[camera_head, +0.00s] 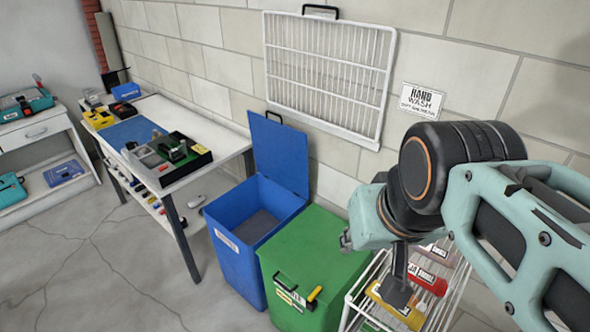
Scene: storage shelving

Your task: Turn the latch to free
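The green bin (318,245) stands right of the blue bin, with its lid down. On its front upper edge is a small latch with a yellow handle (314,295) and a dark base, tilted to the upper right. A black bar handle (284,282) and a label (290,297) sit left of it. My gripper (397,291) hangs from the wrist, above the wire rack right of the green bin. It is apart from the latch, to its right. Only a dark flat part of it shows, so its opening cannot be told.
The blue bin (238,250) stands open with its lid (279,152) raised against the wall. The white wire rack (357,300) holds red and yellow packages. A workbench (215,145) with tools stands at the left. The floor (110,270) in front of the bins is clear.

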